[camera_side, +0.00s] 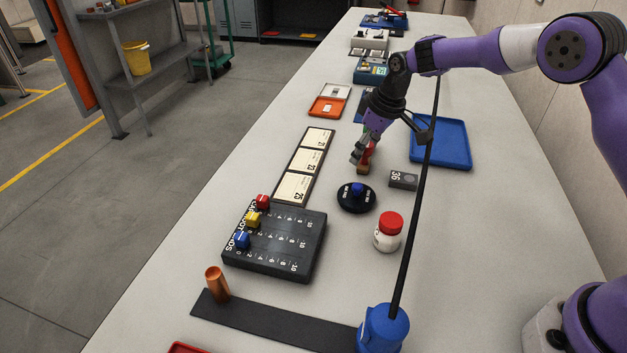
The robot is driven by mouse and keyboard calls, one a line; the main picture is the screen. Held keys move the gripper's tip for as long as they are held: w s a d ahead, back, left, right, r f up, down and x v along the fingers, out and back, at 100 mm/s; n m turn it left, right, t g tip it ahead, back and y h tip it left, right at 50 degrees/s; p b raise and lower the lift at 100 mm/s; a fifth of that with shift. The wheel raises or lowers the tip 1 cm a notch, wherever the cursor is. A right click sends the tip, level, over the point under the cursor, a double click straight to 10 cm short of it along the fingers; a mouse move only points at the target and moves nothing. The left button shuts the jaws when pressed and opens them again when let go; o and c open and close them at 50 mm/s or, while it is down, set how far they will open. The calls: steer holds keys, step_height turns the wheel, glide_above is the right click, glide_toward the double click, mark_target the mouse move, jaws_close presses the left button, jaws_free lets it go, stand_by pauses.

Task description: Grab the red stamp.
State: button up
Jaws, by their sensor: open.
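A small object with a red upper part and a tan lower part, which looks like the red stamp (364,168), stands on the white table right at my fingertips. My gripper (361,160) points down over it, and its fingers hide part of the stamp. The gripper is open. The fingers look to be around or right beside the stamp; I cannot tell if they touch it.
A grey block marked 36 (403,179), a round black base with a blue knob (356,198) and a white jar with a red lid (388,232) stand close in front. A blue tray (455,150) lies right. A black slider board (275,240) is front left. A black pole (410,235) crosses nearby.

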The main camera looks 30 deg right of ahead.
jaws_close()
